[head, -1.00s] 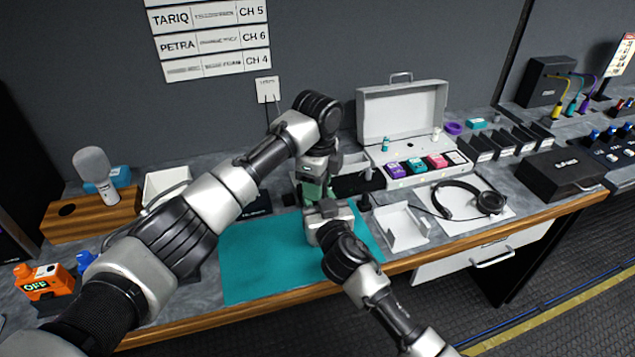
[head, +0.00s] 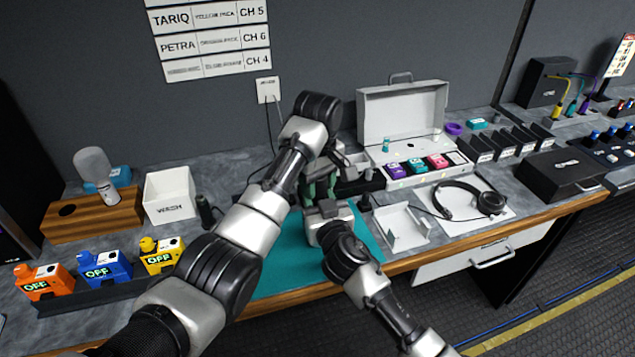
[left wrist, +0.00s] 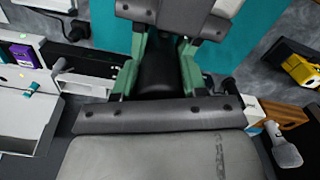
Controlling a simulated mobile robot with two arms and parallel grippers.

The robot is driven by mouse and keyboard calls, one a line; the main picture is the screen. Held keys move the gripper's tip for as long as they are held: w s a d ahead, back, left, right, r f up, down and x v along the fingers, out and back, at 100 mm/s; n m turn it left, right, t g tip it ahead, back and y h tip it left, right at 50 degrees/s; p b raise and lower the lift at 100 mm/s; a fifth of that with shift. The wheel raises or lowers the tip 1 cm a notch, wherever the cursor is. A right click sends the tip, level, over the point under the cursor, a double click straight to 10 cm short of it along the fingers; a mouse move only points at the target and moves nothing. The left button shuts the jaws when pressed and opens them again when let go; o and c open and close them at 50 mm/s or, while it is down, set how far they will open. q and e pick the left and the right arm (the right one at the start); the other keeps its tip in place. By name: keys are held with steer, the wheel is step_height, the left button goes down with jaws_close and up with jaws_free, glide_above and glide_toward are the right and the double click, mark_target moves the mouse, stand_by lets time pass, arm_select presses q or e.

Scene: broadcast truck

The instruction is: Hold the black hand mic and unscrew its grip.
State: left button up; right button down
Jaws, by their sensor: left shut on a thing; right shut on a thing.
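The black hand mic (left wrist: 160,70) shows only as a dark body between green fingers in the left wrist view. In the head view the grippers mostly hide it. My left gripper (head: 320,188) is shut on the mic from above, and its fingers also show in the left wrist view (left wrist: 160,80). My right gripper (head: 325,208) is shut on the mic from the opposite side, close to the left one. Both are over the teal mat (head: 285,265). Which part of the mic each one grips is hard to tell.
A white bin (head: 170,197), a dark upright item (head: 205,211) and yellow, blue and orange OFF boxes (head: 100,268) are on the left. A white tray (head: 403,228), headphones (head: 470,200) and an open case (head: 400,115) are on the right. The mat's front is clear.

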arm_select(q)
steer(key=n, duration=0.6)
steer(key=shift+n, duration=0.3)
